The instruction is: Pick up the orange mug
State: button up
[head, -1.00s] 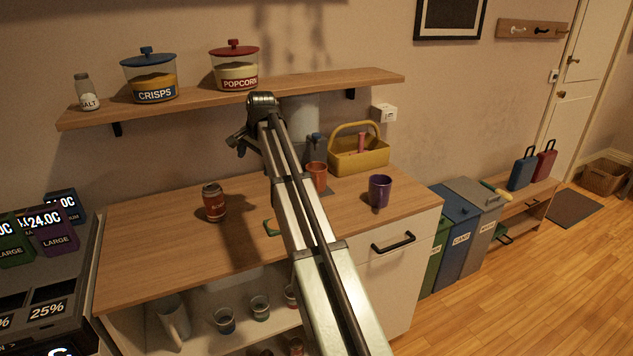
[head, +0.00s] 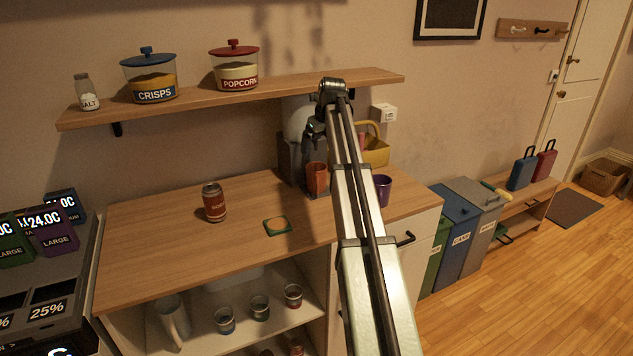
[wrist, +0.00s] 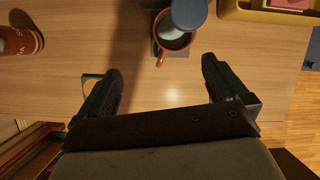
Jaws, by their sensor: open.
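A brown can (head: 214,202) and a green-edged coaster (head: 277,226) are on the counter (head: 160,245). A purple mug (head: 383,190) and a yellow caddy (head: 376,152) stand to the right, partly behind my arm. The grey machine (head: 290,160) and wooden shelf (head: 370,77) limit room behind and above.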

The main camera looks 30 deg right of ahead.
jog(key=d+m, duration=0.2)
send_near(318, 167)
jog(key=f, duration=0.2)
jog(key=a+f, duration=0.1)
jog(key=f, duration=0.1)
jog(key=a+f, duration=0.1)
jog(key=f, duration=0.2)
jog(key=shift+s, duration=0.1)
jog(key=c, duration=1.8)
